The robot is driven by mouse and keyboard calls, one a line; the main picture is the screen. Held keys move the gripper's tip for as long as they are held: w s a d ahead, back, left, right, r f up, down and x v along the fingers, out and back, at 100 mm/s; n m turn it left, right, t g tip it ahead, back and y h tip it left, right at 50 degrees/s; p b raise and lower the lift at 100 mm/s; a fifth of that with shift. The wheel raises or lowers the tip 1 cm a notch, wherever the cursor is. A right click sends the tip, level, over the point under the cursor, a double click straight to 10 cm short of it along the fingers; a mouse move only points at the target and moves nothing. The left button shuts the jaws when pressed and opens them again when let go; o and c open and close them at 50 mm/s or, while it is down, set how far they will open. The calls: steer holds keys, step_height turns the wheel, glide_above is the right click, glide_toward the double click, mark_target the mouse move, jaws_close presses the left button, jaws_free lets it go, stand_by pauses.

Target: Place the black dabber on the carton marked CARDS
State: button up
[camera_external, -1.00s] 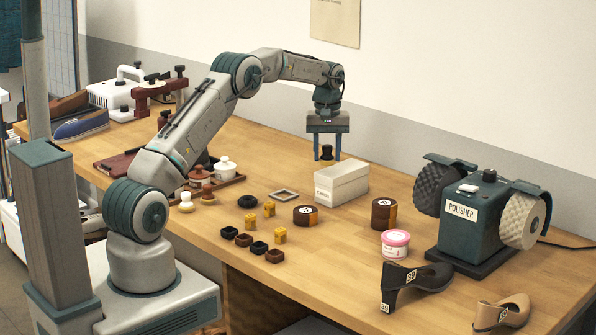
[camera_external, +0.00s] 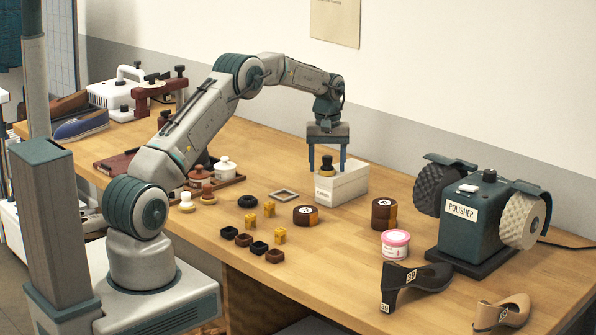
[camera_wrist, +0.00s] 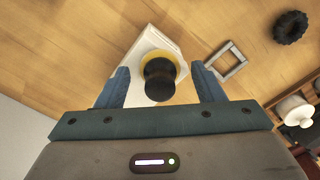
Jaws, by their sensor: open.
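The black dabber (camera_external: 327,163), with a black knob and a yellowish base, stands upright on top of the white carton (camera_external: 350,188) marked CARDS, near its left end. The small label on the carton's front is hard to read here. My gripper (camera_external: 327,171) is open around the dabber, pointing down. In the wrist view the dabber (camera_wrist: 159,82) sits between my open fingers (camera_wrist: 160,70) with a gap on both sides. The carton (camera_wrist: 146,45) shows under and beyond it there.
A square frame (camera_external: 285,195) and a black ring (camera_external: 247,202) lie left of the carton. Brown round tins (camera_external: 305,216) and (camera_external: 384,214), a pink-lidded tub (camera_external: 395,245) and the polisher (camera_external: 472,215) stand to the right and front. Several small blocks lie in front.

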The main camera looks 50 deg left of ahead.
mark_target(327, 157)
step_height(327, 157, up, 12)
steer(key=r+b, duration=0.1)
steer(key=s+d+r+m+t, duration=0.1)
steer(key=s+d+r, duration=0.1)
steer(key=s+r, duration=0.2)
steer(key=s+d+r+m, duration=0.1)
steer(key=s+d+r, duration=0.1)
steer(key=s+r, duration=0.15)
steer(key=s+d+r+m+t, duration=0.1)
steer(key=s, duration=0.5)
steer(key=s+d+r+m, duration=0.2)
steer(key=s, duration=0.4)
steer(key=s+d+f+m, duration=0.1)
steer(key=s+f, duration=0.3)
steer(key=s, duration=0.7)
steer(key=s+d+f+m+t, duration=0.1)
steer(key=s+d+f+m, duration=0.1)
steer(key=s, duration=1)
steer(key=shift+s+f+m+t, duration=0.3)
steer(key=shift+f+m, duration=0.2)
steer(key=shift+f, duration=0.35)
